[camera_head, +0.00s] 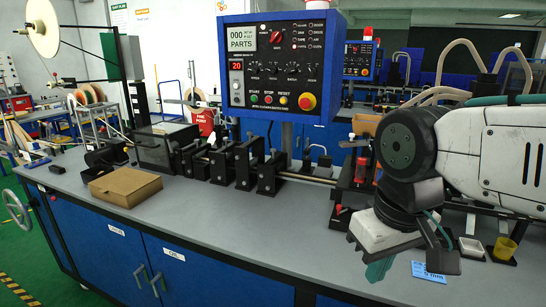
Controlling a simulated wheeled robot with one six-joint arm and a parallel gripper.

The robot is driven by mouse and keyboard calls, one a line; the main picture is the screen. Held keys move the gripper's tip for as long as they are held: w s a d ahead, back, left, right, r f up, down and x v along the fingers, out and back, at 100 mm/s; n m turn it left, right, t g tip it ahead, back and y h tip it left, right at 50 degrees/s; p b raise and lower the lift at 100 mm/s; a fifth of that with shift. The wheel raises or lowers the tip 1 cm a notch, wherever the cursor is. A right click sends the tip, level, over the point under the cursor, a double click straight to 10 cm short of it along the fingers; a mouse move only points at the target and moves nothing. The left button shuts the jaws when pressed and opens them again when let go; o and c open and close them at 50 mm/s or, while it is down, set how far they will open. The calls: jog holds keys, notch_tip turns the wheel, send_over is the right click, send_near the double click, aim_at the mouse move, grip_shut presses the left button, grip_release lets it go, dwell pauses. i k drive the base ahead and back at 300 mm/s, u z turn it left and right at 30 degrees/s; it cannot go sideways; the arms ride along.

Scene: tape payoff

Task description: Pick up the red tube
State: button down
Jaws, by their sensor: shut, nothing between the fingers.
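A small upright red cylinder (361,170), which may be the red tube, stands at a dark fixture on the bench, just left of my arm. A smaller red piece (338,210) sits lower, near the fixture's foot; I cannot tell which of the two is the tube. My gripper (380,269) hangs at the bench's front edge, lower right, pointing down. It is shut and empty, in front of and below the red pieces. My arm hides part of the bench behind it.
A grey bench (205,208) with blue cabinets carries a cardboard box (125,187) and a row of black fixtures (245,165). A control panel (282,72) stands above. The bench's front middle is clear.

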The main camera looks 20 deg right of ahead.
aim_at(361, 166)
jog(key=z, duration=2.95)
jog(key=k, duration=0.65)
jog(key=u, duration=1.6)
jog(key=i, duration=0.5)
jog(key=z, duration=0.05)
